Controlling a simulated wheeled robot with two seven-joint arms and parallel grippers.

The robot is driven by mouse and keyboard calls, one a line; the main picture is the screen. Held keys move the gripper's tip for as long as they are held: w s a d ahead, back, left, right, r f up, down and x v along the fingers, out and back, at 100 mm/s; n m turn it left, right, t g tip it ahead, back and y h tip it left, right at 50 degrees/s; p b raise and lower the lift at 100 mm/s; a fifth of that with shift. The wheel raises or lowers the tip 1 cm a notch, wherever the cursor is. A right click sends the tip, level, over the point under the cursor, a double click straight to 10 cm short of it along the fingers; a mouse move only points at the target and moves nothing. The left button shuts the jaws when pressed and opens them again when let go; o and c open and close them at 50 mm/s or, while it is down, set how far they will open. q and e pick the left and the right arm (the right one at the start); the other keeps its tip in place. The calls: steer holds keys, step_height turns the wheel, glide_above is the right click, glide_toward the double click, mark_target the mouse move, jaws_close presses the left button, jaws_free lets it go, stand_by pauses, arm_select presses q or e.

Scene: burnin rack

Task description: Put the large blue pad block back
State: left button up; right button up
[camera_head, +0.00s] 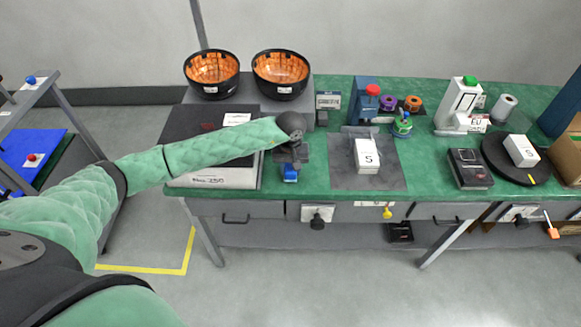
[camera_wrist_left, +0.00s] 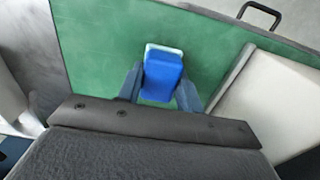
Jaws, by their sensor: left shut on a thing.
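The blue pad block (camera_head: 290,172) is at the tip of my left gripper (camera_head: 290,163), over the green bench top near its front edge. In the left wrist view the blue block (camera_wrist_left: 162,76) sits between the two fingers of my left gripper (camera_wrist_left: 160,92), which is shut on it. A pale layer shows at the block's far end. I cannot tell whether the block touches the bench. My right gripper is not in view.
A white-sided box (camera_head: 215,178) stands just left of the block. A grey mat (camera_head: 390,178) with a white block marked S (camera_head: 367,157) lies to the right. Two dark bowls (camera_head: 281,88) stand behind. A narrow green strip of bench (camera_head: 315,178) is clear.

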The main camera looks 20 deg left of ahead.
arm_select(q)
steer(key=shift+f, duration=0.35)
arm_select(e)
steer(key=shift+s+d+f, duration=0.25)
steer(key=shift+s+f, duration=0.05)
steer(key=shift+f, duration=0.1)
arm_select(q)
steer(key=shift+f, duration=0.1)
steer(key=o, duration=0.9)
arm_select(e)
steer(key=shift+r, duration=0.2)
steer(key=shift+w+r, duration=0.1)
